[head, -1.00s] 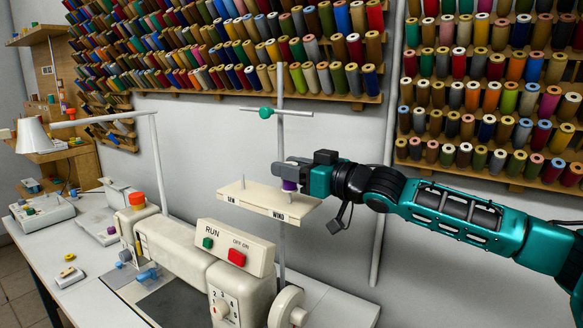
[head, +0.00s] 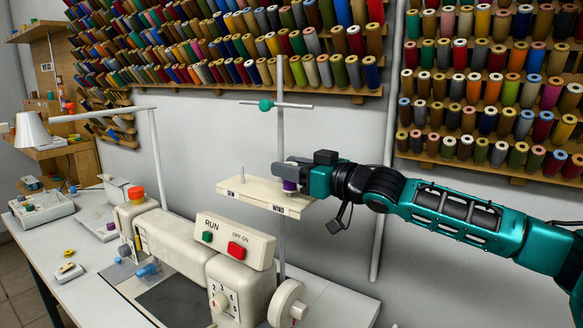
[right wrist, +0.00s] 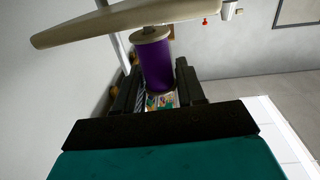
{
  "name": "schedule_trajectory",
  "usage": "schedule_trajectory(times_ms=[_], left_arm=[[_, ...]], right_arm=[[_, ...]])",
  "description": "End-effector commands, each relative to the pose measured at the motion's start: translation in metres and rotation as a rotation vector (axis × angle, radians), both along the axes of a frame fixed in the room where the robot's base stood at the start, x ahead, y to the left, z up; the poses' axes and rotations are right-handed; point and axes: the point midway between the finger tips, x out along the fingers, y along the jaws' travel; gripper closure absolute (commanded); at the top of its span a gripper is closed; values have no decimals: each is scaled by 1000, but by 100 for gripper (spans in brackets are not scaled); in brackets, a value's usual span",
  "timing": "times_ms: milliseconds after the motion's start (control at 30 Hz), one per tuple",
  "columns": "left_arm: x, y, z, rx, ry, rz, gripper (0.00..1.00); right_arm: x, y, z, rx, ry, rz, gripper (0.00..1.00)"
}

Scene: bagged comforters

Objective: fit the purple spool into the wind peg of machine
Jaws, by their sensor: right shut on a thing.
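My right gripper (head: 284,172) is shut on the purple spool (head: 289,186) and holds it upright over the WIND end of the cream board (head: 250,196) on the sewing machine (head: 190,245). In the right wrist view the purple spool (right wrist: 154,65) sits between the dark fingers, one pale end close against the board (right wrist: 95,28). I cannot tell whether they touch. A thin bare peg (head: 241,176) stands at the SEW end. My left gripper is not in view.
A vertical thread stand (head: 281,130) with a green-knobbed crossbar (head: 265,105) rises just behind the board. The RUN switch box (head: 236,240) and handwheel (head: 288,302) are below. Thread racks (head: 480,90) cover the wall. The space left of the board is open.

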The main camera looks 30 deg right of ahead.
Motion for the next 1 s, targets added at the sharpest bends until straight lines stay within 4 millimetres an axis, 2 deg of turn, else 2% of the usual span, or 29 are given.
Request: schedule_trajectory(times_ms=[800,833,1000], left_arm=[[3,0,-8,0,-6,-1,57],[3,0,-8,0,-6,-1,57],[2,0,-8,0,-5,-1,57]], right_arm=[[0,0,-13,1,0,0,90],[0,0,-12,0,0,0,58],[0,0,-12,0,0,0,42]])
